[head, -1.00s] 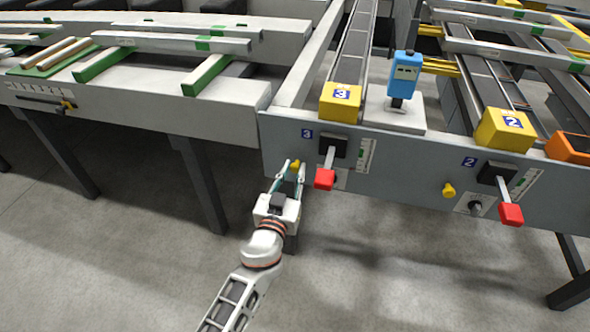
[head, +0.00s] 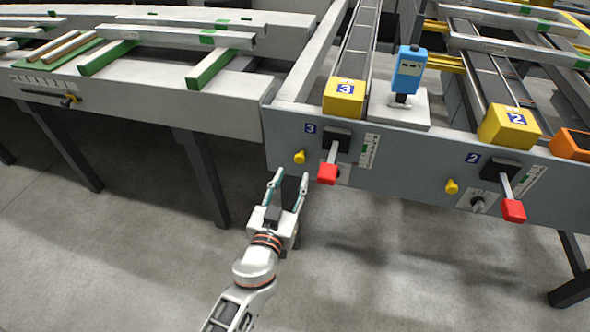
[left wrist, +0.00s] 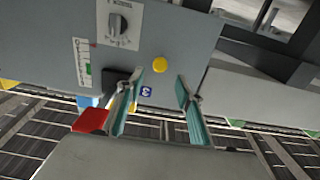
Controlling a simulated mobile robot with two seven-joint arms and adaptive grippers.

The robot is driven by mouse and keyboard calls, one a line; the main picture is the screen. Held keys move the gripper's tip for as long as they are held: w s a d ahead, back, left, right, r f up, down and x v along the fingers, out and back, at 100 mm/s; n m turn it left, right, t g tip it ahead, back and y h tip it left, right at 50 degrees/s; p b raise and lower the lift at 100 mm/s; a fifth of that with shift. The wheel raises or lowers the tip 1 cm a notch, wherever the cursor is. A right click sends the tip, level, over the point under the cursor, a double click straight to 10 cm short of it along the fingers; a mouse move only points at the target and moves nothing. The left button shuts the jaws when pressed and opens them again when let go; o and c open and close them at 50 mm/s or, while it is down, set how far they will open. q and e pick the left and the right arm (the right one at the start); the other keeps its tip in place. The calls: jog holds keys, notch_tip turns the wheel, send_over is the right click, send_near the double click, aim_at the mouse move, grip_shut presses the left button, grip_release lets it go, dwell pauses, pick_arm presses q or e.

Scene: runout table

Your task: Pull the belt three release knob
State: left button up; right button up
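The belt three release knob (head: 300,157) is a small yellow knob on the grey front panel, below the blue "3" label (head: 311,128) and left of the red-handled lever (head: 328,173). It also shows in the left wrist view (left wrist: 160,64), just beyond the fingertips. My left gripper (head: 291,175) is open and empty, its fingertips just below and in front of the knob, apart from it. In the left wrist view its two teal fingers (left wrist: 160,77) stand wide apart. Whether the knob is pulled out cannot be told. My right gripper is not in view.
The lever's red handle is close to the right of my left fingers. A second yellow knob (head: 451,187) and red lever (head: 513,210) belong to belt two. A dark table leg (head: 205,180) stands left. The floor in front is clear.

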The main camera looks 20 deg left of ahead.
pick_arm(q)
jog(key=s, duration=0.7)
dwell(0.4)
